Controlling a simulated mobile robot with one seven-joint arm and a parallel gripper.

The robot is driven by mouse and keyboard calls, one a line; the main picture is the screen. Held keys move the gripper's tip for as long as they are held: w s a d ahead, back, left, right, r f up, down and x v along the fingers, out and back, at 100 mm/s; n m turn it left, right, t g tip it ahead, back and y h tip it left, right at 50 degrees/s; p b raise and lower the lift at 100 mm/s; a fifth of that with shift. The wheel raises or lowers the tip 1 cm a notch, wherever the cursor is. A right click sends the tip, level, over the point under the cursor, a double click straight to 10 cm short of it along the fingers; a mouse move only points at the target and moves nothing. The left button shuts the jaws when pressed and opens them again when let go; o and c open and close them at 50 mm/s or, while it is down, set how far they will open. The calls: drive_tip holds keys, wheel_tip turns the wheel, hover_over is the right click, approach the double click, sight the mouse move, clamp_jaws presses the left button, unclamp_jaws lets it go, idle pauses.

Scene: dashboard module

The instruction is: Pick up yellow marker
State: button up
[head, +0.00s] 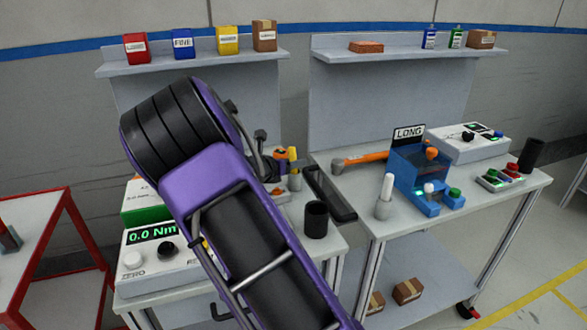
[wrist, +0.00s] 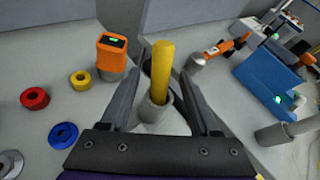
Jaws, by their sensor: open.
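The yellow marker (wrist: 161,68) stands upright in a grey cylindrical holder (wrist: 152,112) in the wrist view. In the head view the marker (head: 292,155) shows small above its pale holder (head: 295,182), right of my arm. My gripper (wrist: 157,78) is open, with one finger on each side of the marker and holder. Gaps show on both sides in the wrist view, so I see no grip on it. How deep the fingertips reach is unclear. In the head view my arm hides much of the gripper and bench.
Red (wrist: 35,98), yellow (wrist: 80,80) and blue (wrist: 63,135) rings lie on the bench. A black cup (head: 316,219) stands near the front edge. A blue fixture (head: 420,178) occupies the right bench.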

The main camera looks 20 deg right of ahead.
drive_tip(key=shift+x, duration=0.8)
drive_tip(key=shift+r, duration=0.1)
clamp_jaws()
